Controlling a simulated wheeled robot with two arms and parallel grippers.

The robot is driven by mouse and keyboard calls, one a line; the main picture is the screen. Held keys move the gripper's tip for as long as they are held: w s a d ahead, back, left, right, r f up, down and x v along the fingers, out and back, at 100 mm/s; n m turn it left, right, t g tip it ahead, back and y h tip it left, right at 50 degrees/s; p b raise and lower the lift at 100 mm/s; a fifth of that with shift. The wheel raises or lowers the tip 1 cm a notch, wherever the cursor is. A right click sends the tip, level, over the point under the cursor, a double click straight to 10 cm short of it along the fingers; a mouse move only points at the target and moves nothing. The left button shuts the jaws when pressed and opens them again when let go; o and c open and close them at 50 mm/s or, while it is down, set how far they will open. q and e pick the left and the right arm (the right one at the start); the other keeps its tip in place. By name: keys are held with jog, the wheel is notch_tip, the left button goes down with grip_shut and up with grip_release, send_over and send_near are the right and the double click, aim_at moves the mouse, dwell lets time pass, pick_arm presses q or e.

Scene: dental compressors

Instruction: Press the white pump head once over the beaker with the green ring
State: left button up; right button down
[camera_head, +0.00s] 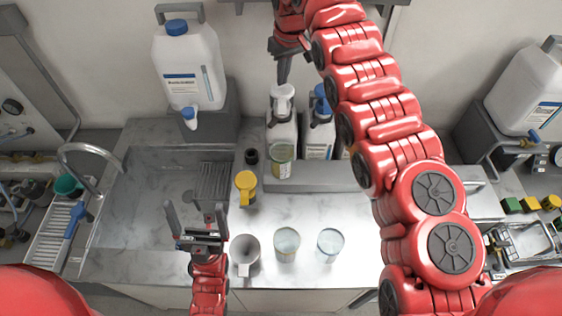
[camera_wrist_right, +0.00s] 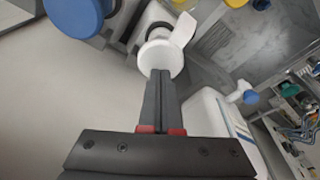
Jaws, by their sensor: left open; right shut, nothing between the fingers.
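The white pump head (camera_head: 283,92) tops a white bottle (camera_head: 281,131) on the grey shelf at the back; it also shows in the right wrist view (camera_wrist_right: 160,58). The beaker with the green ring (camera_head: 283,166) stands in front of that bottle, below the pump head. My right gripper (camera_head: 282,80) is shut and empty, pointing down with its tips just above the pump head. In the right wrist view the fingertips (camera_wrist_right: 160,73) overlap the pump head's edge; I cannot tell whether they touch. My left gripper (camera_head: 196,216) is open and empty over the sink's front right corner.
A blue-topped pump bottle (camera_head: 321,132) stands right beside the white one. A large white canister (camera_head: 188,68) is at back left. My right arm covers the counter's right side.

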notch_tip(320, 180, up, 6)
jog(key=p, duration=0.4)
jog(key=shift+p, duration=0.35)
jog(key=shift+f, duration=0.1)
